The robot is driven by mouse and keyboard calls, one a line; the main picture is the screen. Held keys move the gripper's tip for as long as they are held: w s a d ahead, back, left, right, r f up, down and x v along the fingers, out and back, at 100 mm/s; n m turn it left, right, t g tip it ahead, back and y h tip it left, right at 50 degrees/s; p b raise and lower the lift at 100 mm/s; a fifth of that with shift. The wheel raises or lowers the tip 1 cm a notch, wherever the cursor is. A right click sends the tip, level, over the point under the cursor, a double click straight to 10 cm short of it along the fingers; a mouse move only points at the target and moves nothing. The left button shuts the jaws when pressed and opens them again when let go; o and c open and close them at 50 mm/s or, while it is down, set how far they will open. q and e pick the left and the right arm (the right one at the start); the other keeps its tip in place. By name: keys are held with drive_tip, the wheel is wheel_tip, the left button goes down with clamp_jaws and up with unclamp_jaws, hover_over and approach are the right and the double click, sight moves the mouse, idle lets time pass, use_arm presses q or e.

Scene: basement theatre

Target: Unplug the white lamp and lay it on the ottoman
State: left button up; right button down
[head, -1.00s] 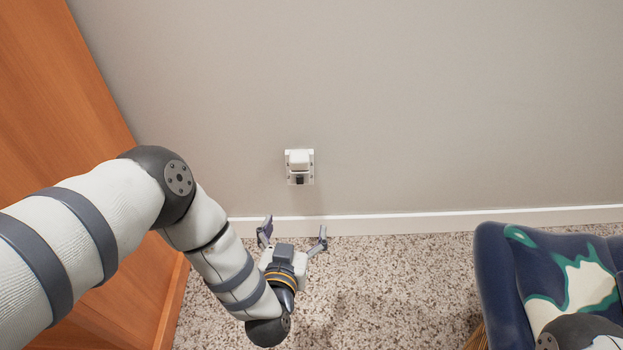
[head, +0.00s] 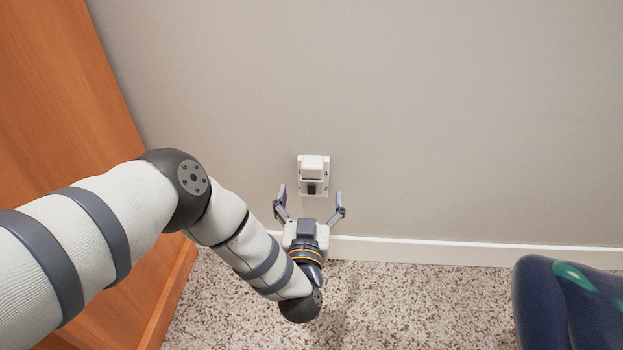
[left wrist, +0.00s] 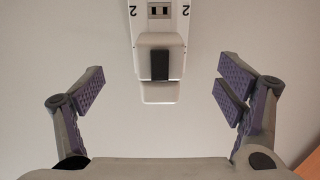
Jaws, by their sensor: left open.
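The white lamp (head: 313,164) is a small white block with a dark panel on its face. It sits upright on a wall outlet plate (head: 327,186), low on the wall. My left gripper (head: 311,195) is open in front of and a little below the lamp, its fingers spread to either side. In the left wrist view the lamp (left wrist: 160,93) appears between the open fingers (left wrist: 160,82), with clear gaps on both sides and no touch. An outlet face with slots shows at the top of that view. My right gripper is out of view. I cannot identify the ottoman for sure.
An orange wooden panel (head: 70,110) stands at the left, close to my left arm. A white baseboard (head: 450,254) runs along the wall above speckled carpet (head: 430,300). A navy upholstered piece with green patches (head: 545,310) is at the lower right. The wall around the outlet is bare.

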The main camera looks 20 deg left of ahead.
sight(311, 190)
use_arm(q)
drive_tip(key=shift+b+x, duration=0.85)
drive_tip(key=shift+x, duration=1.65)
drive_tip(key=shift+p, duration=0.35)
clamp_jaws()
drive_tip(key=shift+p+v, duration=0.95)
drive_tip(key=shift+v, duration=0.55)
drive_tip(key=shift+p+v, duration=0.75)
drive_tip(key=shift+v, duration=0.75)
